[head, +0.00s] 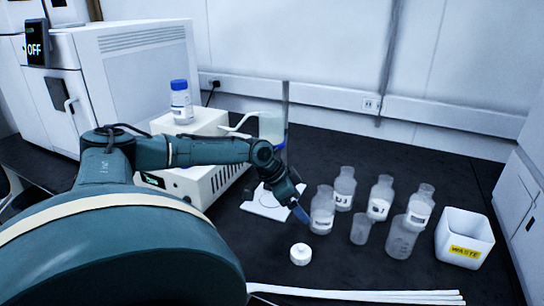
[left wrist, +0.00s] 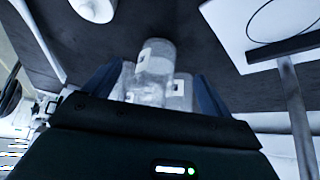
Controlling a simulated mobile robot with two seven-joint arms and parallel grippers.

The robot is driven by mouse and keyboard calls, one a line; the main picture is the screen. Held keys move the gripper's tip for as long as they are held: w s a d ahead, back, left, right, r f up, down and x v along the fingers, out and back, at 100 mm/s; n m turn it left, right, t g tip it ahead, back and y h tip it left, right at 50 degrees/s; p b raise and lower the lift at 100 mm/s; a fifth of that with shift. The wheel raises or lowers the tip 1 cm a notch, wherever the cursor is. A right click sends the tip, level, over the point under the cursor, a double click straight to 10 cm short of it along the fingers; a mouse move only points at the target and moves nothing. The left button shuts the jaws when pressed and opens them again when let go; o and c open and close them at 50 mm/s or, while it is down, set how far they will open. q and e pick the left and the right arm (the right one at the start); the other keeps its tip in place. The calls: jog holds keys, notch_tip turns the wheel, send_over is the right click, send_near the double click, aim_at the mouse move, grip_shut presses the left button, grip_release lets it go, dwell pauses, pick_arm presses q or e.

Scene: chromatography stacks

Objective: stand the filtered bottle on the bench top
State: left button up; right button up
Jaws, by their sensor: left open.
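Several clear, labelled bottles stand upright on the dark bench top (head: 345,262). I cannot read which is the filtered one. My left gripper (head: 300,213) is open beside the nearest labelled bottle (head: 322,212), its fingers pointing down toward it. In the left wrist view, the open left gripper (left wrist: 160,90) has a clear bottle (left wrist: 154,62) between its fingers in the picture, with other glass behind. Contact cannot be told. A blue-capped bottle (head: 181,102) stands on a white instrument (head: 190,122). My right gripper is out of view.
Two unlabelled beakers (head: 361,230) stand among the bottles. A white waste bin (head: 464,238) is at the right. A round white piece (head: 300,254) lies in front of the gripper. A white stand plate (head: 262,208) is behind it. White strips (head: 360,295) lie at the front.

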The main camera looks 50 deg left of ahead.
pick_arm(q)
jog(key=s+a, duration=0.3)
jog(key=s, duration=0.3)
jog(key=shift+s+a, duration=0.25)
jog(key=shift+s, duration=0.15)
dwell(0.3)
